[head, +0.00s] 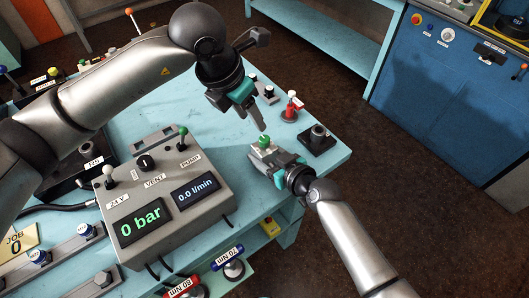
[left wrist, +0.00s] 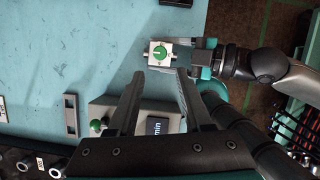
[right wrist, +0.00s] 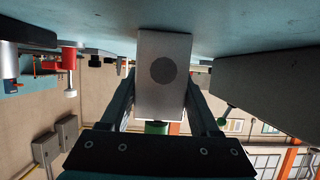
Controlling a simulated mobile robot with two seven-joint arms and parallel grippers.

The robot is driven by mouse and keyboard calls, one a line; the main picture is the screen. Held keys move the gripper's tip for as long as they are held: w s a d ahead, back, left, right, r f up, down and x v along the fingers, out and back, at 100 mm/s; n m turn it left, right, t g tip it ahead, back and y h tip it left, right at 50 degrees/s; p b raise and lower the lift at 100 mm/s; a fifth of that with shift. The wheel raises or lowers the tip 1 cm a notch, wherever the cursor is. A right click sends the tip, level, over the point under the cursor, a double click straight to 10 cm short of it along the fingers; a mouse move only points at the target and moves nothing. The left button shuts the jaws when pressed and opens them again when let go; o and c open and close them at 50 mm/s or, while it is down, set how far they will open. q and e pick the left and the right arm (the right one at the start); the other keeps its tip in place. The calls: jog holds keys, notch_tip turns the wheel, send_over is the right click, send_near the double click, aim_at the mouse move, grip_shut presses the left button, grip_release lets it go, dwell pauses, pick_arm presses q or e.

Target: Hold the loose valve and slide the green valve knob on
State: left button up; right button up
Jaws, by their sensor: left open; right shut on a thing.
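The loose valve is a pale grey block (right wrist: 164,72) shut between the fingers of my right gripper (head: 268,156), near the table's front right edge. The green valve knob (head: 264,142) sits on the valve's top. In the left wrist view the knob (left wrist: 160,53) is round with a white line, centred on the valve's face. In the right wrist view a green part (right wrist: 157,127) shows at the block's lower end. I cannot tell how far down the knob sits. My left gripper (head: 256,124) is open and empty, above the valve and knob, its fingers pointing towards them.
The control box (head: 165,200), reading 0 bar, stands left of the valve. A black block with a grey fitting (head: 318,137) is just right of it, and a red-based item (head: 290,111) stands behind. The blue tabletop (head: 190,115) between box and back items is mostly clear.

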aim_at(264, 137)
grip_shut()
pick_arm(q)
jog(key=shift+o, duration=0.4)
jog(key=shift+o, duration=0.7)
jog(key=w+d+r+m+g+y, duration=0.1)
jog(key=w+m, duration=0.1)
jog(key=m, duration=1)
jog(key=w+d+r+m+g+y, duration=0.1)
jog(key=d+r+m+g+y, duration=0.1)
jog(key=m, duration=0.9)
notch_tip(264, 137, down, 12)
jog(key=shift+f, duration=0.1)
